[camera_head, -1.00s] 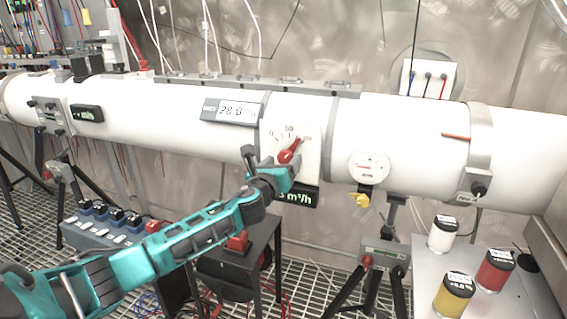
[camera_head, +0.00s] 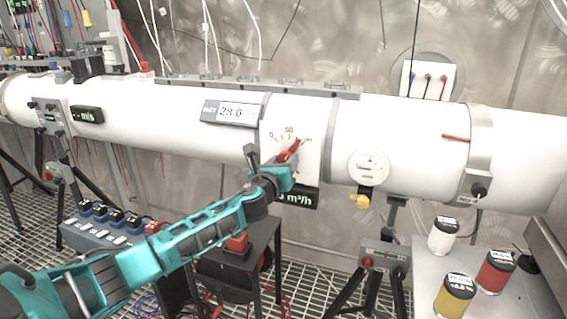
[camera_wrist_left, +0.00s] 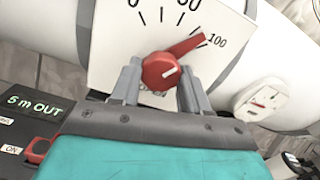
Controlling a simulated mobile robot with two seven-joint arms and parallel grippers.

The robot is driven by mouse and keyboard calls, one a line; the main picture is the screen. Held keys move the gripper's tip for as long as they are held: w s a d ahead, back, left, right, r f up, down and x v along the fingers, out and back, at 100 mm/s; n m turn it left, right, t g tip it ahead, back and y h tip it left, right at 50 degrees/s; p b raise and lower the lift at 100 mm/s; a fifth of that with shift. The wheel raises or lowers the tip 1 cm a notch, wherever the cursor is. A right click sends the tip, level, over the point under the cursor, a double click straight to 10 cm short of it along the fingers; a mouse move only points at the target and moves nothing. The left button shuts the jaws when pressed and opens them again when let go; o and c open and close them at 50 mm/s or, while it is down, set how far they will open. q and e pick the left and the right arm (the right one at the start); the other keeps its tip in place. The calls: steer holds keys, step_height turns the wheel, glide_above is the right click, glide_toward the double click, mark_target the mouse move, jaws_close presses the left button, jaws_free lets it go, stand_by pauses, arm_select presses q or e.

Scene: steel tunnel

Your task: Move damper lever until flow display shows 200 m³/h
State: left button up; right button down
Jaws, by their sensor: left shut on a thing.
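The red damper lever (camera_head: 290,150) sits on a white dial plate on the large white duct. In the left wrist view its red hub (camera_wrist_left: 160,72) lies between the fingers, and the lever arm points up right, close to the 100 mark. My left gripper (camera_head: 283,163) is shut on the lever; its two fingers (camera_wrist_left: 160,84) flank the hub in the wrist view. The black flow display (camera_head: 301,198) below the dial shows green "m³/h"; my gripper hides its leading digits. My right gripper is not in view.
A grey-framed display (camera_head: 232,112) and a small black m/s display (camera_head: 88,114) sit on the duct. A round gauge (camera_head: 369,167) is right of the dial. Tripods stand below. Several capped jars, one yellow (camera_head: 454,296), stand on the right table.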

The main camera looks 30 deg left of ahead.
arm_select(q)
steer(key=shift+c, duration=0.5)
steer(key=shift+n, duration=1.3)
steer(key=o, duration=1.1)
steer(key=shift+c, duration=0.2)
steer(key=p+v, duration=0.1)
steer(key=v, duration=1.2)
steer(key=shift+a, duration=0.1)
